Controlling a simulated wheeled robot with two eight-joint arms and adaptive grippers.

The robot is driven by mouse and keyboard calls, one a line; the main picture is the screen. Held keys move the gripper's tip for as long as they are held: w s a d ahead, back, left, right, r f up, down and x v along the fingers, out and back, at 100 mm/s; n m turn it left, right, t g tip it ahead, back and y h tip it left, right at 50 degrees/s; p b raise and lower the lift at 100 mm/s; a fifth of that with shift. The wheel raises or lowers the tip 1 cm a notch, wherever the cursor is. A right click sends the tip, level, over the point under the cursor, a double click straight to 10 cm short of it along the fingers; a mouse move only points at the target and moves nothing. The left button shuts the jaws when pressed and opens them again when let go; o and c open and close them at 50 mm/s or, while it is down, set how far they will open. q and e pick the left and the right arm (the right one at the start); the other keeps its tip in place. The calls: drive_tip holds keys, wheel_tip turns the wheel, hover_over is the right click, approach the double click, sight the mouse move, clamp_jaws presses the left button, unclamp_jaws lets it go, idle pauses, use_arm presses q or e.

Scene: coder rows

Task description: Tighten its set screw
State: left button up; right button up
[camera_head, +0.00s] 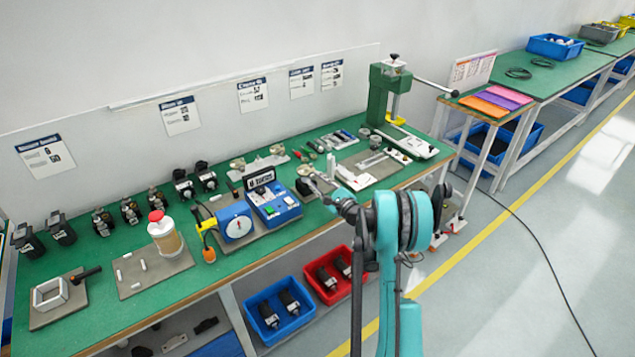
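My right arm (400,230), teal and grey, comes in from the bottom and reaches left over the bench edge. My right gripper (318,188) is small and partly hidden by the wrist, just right of the blue control box; its finger opening cannot be made out. My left gripper is out of view. Several black and silver coder units (130,210) stand in a row along the back left of the green bench (110,290). No set screw can be made out at this size, and I cannot tell which unit is meant.
A blue dial device (236,220), blue control box (272,203) and tan jar (165,237) stand on the bench. A green press (380,95) stands at the back right. Blue (262,340) and red (347,297) bins with black parts sit below. A cable crosses the floor at right.

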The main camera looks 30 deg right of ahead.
drive_tip(key=shift+o, duration=0.3)
drive_tip(key=s, duration=1.2)
drive_tip(key=shift+d, duration=0.45)
